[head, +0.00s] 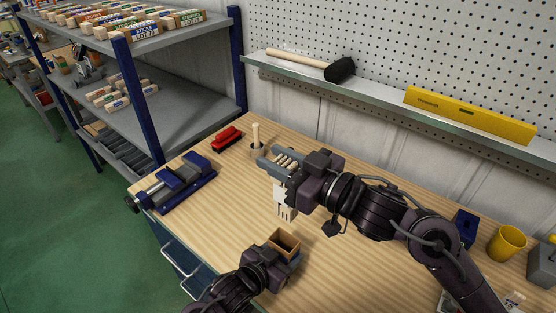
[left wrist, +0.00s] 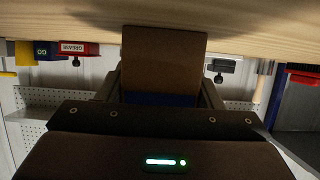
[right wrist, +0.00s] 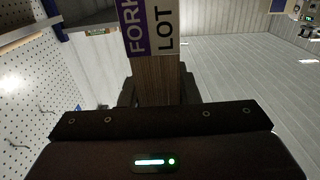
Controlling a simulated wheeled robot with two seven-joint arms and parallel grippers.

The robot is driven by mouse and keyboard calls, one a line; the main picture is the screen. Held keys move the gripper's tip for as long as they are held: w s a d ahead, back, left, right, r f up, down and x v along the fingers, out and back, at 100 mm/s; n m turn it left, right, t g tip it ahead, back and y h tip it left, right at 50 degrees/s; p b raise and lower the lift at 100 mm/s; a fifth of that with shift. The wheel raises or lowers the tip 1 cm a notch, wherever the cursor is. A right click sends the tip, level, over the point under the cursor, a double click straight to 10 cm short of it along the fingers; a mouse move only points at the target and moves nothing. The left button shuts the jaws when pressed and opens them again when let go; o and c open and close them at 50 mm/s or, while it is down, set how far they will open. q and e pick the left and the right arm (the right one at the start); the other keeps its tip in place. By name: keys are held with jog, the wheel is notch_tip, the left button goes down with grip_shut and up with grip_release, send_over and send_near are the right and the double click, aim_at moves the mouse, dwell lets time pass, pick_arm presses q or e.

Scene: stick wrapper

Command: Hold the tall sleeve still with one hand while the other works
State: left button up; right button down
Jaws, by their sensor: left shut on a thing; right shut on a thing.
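An open-topped brown cardboard sleeve (head: 285,242) stands on the wooden table; its mouth faces up and looks empty. My left gripper (head: 279,257) is shut around it, low down. In the left wrist view the sleeve (left wrist: 165,60) sits between the fingers, with a blue band near them. My right gripper (head: 285,163) is shut on a bundle of pale wooden forks (head: 286,202), held above the table with the tines down. In the right wrist view the bundle (right wrist: 160,82) carries a purple-and-white label reading FORK and LOT. The bundle is apart from the sleeve, farther back.
A blue vise (head: 178,183) is at the table's left edge. A red tool (head: 227,138) and a round holder with a peg (head: 256,147) are at the back. A yellow cup (head: 507,243) and blue box (head: 464,229) stand right. The left-middle tabletop is clear.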

pick_arm(q)
jog(key=o, duration=1)
jog(key=shift+o, duration=0.2)
jog(key=v, duration=1.1)
jog(key=shift+s+a, duration=0.2)
jog(key=shift+s, duration=0.05)
pick_arm(e)
jog(key=shift+r+p, duration=0.9)
jog(key=shift+p, duration=0.05)
notch_tip(320, 180, up, 6)
jog(key=p, duration=0.6)
jog(key=shift+r, duration=0.2)
pick_arm(q)
jog(key=s+a+r, duration=0.3)
jog(key=s+r, duration=0.1)
jog(key=r, duration=0.2)
